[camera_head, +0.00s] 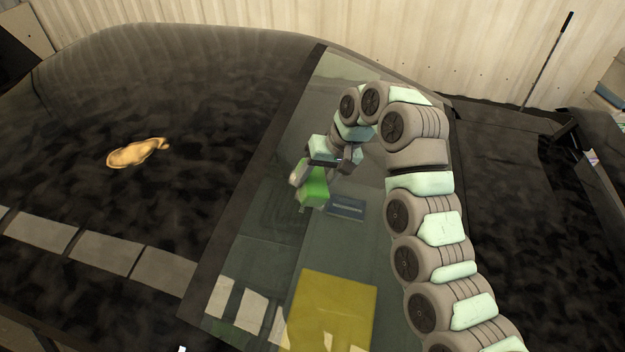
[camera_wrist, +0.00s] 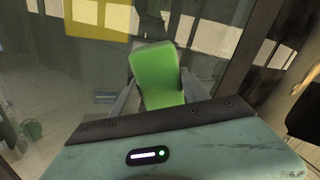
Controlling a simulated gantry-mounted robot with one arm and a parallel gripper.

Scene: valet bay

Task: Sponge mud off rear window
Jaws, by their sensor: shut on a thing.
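The rear window (camera_head: 265,220) is a dark, see-through sloped pane in the middle of the head view, with reflections on it. My gripper (camera_head: 308,180) is over the pane, shut on a green sponge (camera_head: 313,188). In the wrist view the sponge (camera_wrist: 158,75) stands out between the two grey fingers. I cannot tell whether the sponge touches the glass. A glossy tan, mud-like patch (camera_head: 138,152) lies left of the pane on the dark car body. I cannot make out clear mud on the glass; my arm hides its right part.
A yellow square (camera_head: 330,300) and a blue item (camera_head: 346,207) show on or through the glass. Pale rectangles, seemingly reflections, cross the lower left. A corrugated wall (camera_head: 230,20) stands behind, with a thin rod (camera_head: 547,60) at the right.

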